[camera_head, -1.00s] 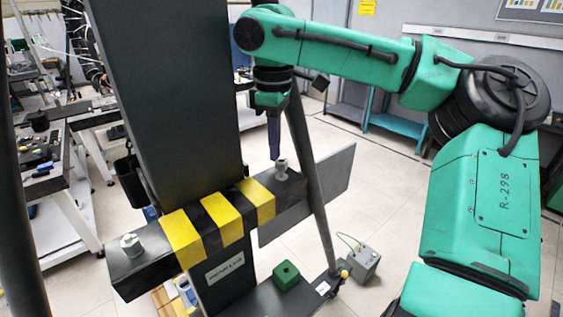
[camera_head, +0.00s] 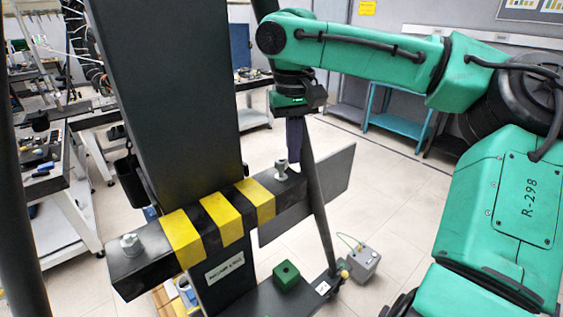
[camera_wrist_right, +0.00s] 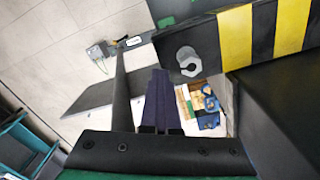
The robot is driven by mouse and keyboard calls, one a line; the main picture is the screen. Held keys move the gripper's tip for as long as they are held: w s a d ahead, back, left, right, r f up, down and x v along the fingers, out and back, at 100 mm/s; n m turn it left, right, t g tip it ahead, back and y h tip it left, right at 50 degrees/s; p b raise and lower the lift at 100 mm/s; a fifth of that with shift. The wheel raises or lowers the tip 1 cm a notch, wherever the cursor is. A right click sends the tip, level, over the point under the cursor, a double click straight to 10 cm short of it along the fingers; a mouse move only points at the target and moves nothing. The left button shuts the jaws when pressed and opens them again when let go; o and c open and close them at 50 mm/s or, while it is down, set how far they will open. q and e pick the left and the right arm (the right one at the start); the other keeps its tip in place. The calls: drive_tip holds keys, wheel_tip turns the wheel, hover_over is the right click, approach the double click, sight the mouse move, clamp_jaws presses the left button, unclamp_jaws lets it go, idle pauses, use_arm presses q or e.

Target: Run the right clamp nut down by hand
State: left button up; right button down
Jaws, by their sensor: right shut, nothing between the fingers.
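The right clamp nut (camera_head: 281,169) is a pale grey nut on a stud, standing on the right end of the dark crossbar (camera_head: 219,225). My right gripper (camera_head: 294,161) points down just right of the nut and is shut and empty. In the wrist view its dark purple fingers (camera_wrist_right: 159,99) lie below and left of the nut, apart from it. A second nut (camera_head: 131,243) stands on the crossbar's left end. My left gripper is not in view.
A slanted dark pole (camera_head: 320,215) passes close to my right gripper. A grey plate (camera_head: 325,193) stands behind the crossbar. The dark column (camera_head: 165,100) rises left of the nut. A green block (camera_head: 286,275) sits on the base below.

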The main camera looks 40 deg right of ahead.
drive_tip(key=c, duration=1.1)
unclamp_jaws()
drive_tip(key=r, duration=0.7)
drive_tip(key=r+p, duration=0.1)
drive_tip(key=r, duration=0.6)
drive_tip(key=shift+w+a+r, duration=0.1)
drive_tip(key=shift+a+r, duration=0.1)
drive_tip(key=shift+r, duration=0.05)
